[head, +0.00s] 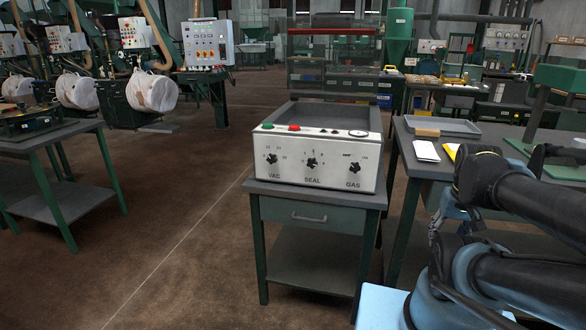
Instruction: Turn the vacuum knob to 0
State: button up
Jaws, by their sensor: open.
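The vacuum knob (271,158) is a small black knob above the label VAC, at the left of the pale front panel of a sealing machine (318,177). Small numbers surround it, but they and the knob's exact setting are too small to read surely. The similar SEAL knob (312,163) is in the middle and the GAS knob (354,168) at the right. My gripper (436,238) is partly visible at the right, below my folded arm. It is open, well apart from the machine, and nothing shows in it.
The machine stands on a green-framed table (310,193) with a drawer; a green and a red button sit on its top edge. Another table (405,150) on the right holds a tray (440,126) and papers. The floor in front and to the left is clear.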

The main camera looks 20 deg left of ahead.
aim_at(272, 159)
jog(key=u, duration=0.7)
jog(key=k, duration=0.7)
jog(key=u, duration=0.65)
